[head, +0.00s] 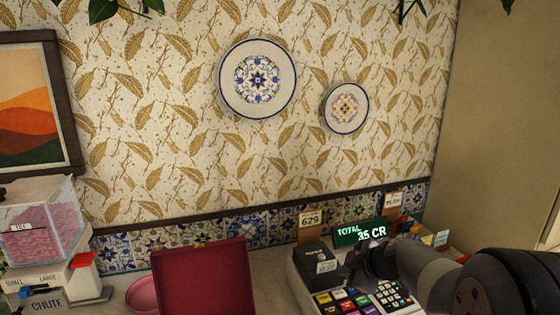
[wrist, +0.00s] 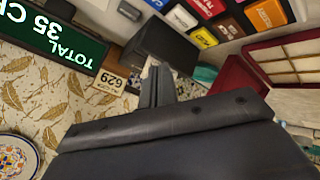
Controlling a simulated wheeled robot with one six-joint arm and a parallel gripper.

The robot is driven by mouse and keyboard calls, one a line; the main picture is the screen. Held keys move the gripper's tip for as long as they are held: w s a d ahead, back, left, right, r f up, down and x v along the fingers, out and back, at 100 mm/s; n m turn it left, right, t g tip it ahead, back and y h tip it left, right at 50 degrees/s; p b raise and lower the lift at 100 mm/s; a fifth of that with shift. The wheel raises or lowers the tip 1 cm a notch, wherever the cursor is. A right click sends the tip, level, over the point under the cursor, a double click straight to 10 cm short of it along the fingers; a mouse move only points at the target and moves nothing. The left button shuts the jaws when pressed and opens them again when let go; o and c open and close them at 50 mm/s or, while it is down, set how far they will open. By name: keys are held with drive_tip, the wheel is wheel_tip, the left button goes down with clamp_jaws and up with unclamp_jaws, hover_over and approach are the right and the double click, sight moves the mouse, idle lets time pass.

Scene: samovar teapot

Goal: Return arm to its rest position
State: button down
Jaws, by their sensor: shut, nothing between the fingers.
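My gripper (head: 374,262) is over the cash register, in front of its lower right display edge in the head view. My arm reaches in from the lower right corner of that view. In the wrist view the two dark fingers of my gripper (wrist: 157,82) are together, with nothing visible between them. The fingertips point towards a dark box (wrist: 162,42) on the register; I cannot tell how far apart they are.
The register display (head: 360,232) reads TOTAL 35 CR, with coloured keys (head: 340,299) below it. A dark red panel (head: 203,278) stands left of it. A clear-walled dispenser (head: 42,225) is at far left. Plates (head: 258,79) hang on the wall behind.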

wheel_tip(320, 180, up, 4)
drive_tip(key=shift+r+p, duration=0.15)
drive_tip(key=shift+p, duration=0.15)
drive_tip(key=shift+s, duration=0.1)
drive_tip(key=f+b, duration=0.1)
drive_tip(key=f, duration=0.2)
drive_tip(key=f+b, duration=0.1)
drive_tip(key=f, duration=0.1)
drive_tip(key=shift+w+f+b, duration=0.2)
drive_tip(key=shift+f+b, duration=0.1)
drive_tip(key=shift+f, duration=0.1)
drive_tip(key=shift+b, duration=0.9)
drive_tip(key=b, duration=0.2)
drive_tip(key=shift+f+b, duration=0.1)
drive_tip(key=shift+b, duration=0.2)
